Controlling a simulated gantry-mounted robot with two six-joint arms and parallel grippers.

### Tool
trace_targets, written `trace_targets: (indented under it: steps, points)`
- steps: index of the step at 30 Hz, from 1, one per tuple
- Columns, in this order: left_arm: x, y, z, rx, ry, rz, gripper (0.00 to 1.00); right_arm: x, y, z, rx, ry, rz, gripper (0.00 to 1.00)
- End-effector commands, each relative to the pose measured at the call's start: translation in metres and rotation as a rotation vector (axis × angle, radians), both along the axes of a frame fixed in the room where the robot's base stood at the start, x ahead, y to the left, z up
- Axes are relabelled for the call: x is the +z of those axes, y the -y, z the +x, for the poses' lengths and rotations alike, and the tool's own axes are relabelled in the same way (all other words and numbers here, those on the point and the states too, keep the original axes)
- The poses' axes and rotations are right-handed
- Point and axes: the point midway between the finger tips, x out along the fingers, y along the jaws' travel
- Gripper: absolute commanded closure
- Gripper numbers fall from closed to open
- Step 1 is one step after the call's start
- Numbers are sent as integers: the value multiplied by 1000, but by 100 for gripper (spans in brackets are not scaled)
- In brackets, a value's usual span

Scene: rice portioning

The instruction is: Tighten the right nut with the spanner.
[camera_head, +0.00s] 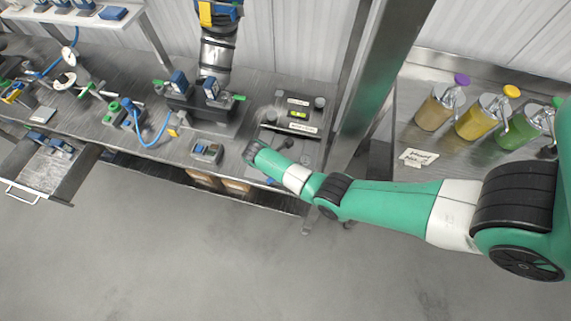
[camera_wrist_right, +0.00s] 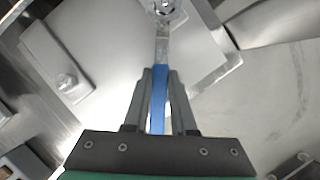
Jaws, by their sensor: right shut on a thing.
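In the right wrist view my right gripper (camera_wrist_right: 158,75) is shut on the blue handle of the spanner (camera_wrist_right: 158,100). The spanner's steel shaft points away to the top edge. Its head (camera_wrist_right: 163,8) is at a round nut-like part there, cut off by the frame; I cannot tell whether it is seated on it. Another bolt or nut (camera_wrist_right: 66,82) sits on a grey bar at the left, apart from the spanner. My left gripper is not in view.
A labelled panel (camera_head: 298,102) with dark knobs lies beyond my right wrist. A small blue-grey box (camera_head: 207,150) stands left of it near the bench edge. A grey post (camera_head: 385,70) rises behind my arm. Jars (camera_head: 480,118) stand on the right table.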

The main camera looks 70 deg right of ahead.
Motion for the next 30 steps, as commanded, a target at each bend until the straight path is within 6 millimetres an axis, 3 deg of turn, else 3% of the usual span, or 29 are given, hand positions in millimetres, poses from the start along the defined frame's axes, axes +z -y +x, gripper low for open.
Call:
trace_targets:
  steps: [3,14,30]
  points:
    - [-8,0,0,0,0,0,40,-2,3,4,-32,7,-2,100]
    - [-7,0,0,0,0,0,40,1,3,5,-41,5,-2,100]
    - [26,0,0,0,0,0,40,4,-4,-9,101,0,-1,100]
